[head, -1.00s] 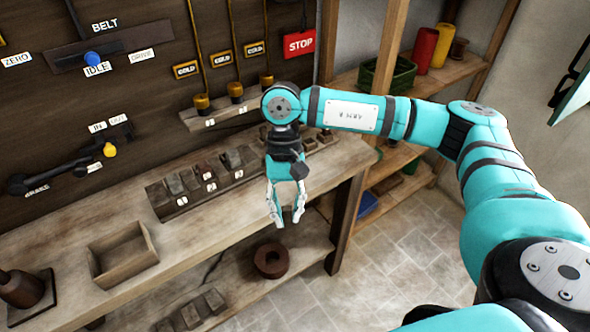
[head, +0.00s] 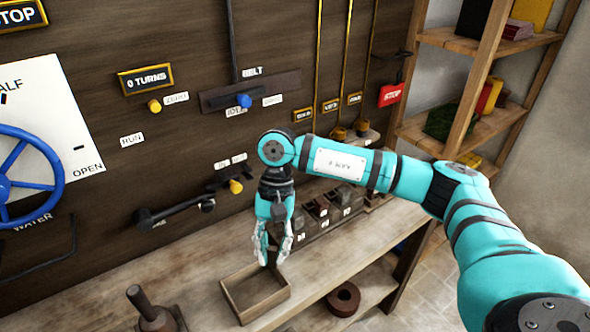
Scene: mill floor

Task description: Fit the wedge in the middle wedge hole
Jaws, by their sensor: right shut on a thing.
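My right gripper (head: 272,258) hangs fingers down over the bench, above the back part of the open wooden box (head: 236,304). It is shut on a small dark piece, probably the wedge (head: 273,257), which is mostly hidden between the fingers. A dark wooden rack (head: 329,228) with numbered labels stands on the bench just right of the gripper, with small blocks in or on it. My gripper and arm hide its left end, and I cannot make out the middle wedge hole. My left gripper is not in view.
A dark iron piece with an upright handle (head: 143,304) stands on the bench at front left. The brake lever (head: 175,212) sticks out from the wall panel left of the gripper. A brown ring (head: 343,299) lies on the shelf below.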

